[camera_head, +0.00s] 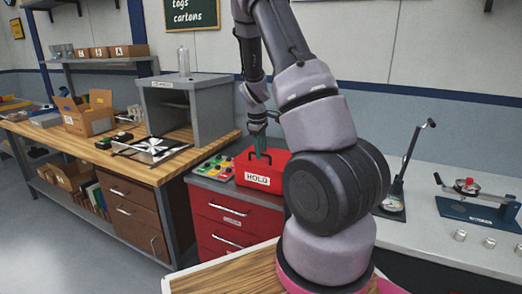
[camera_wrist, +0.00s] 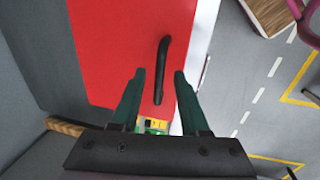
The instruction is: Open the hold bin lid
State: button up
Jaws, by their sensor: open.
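The hold bin (camera_head: 258,179) is a red box with a white "HOLD" label, standing on the red drawer cabinet in the head view. Its lid (camera_head: 275,158) is down on the box, and the lid's red top (camera_wrist: 115,45) fills much of the wrist view. A black bar handle (camera_wrist: 161,70) stands on the lid. My gripper (camera_head: 260,150) is above the lid, pointing down. In the wrist view its two green fingers (camera_wrist: 157,75) are apart, with the near end of the handle between their tips. I cannot tell whether they touch it. My arm hides part of the bin's right side.
A tray of coloured pieces (camera_head: 215,167) lies left of the bin. A grey open-fronted box (camera_head: 205,85) stands on the wooden bench behind left. A grey counter (camera_head: 440,225) with a lever stand (camera_head: 404,165) and a blue-based fixture (camera_head: 480,208) is at right.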

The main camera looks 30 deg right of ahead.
jog(key=shift+c, duration=0.3)
grip_shut()
dwell(1.2)
